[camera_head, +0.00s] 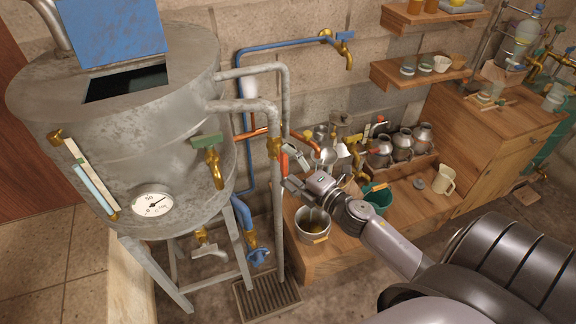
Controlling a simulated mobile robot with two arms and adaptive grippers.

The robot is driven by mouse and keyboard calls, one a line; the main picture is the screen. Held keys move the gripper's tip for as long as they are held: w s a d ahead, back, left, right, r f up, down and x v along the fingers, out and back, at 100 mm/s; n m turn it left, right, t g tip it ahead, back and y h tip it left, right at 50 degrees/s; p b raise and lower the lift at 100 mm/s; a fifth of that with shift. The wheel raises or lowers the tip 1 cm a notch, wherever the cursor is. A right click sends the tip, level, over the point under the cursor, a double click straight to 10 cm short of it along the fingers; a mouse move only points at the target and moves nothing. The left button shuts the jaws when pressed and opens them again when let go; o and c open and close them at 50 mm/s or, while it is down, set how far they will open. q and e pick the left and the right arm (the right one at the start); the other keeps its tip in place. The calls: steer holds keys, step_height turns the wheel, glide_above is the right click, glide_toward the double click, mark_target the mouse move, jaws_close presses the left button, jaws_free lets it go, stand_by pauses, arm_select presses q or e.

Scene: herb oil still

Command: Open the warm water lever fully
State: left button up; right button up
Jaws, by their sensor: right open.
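A red lever (284,164) sits at a brass valve (274,146) on the grey vertical pipe right of the tank. It hangs about straight down along the pipe; I take it as the warm water lever, though no label is readable. My right gripper (294,170) reaches in from the lower right, its open fingers close to the red lever. Whether they touch it I cannot tell. My left gripper is not in view.
The metal tank (120,150) has an open blue lid (110,30), a dial gauge (153,204) and a green-handled tap (207,142). A blue valve wheel (258,257) is below. A steel pot (312,226) and metal jugs (402,142) crowd the wooden bench (400,222). A floor grate (268,298) lies beneath.

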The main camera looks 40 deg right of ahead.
steer(key=s+d, duration=0.2)
steer(key=s, duration=1)
steer(key=shift+r, duration=0.1)
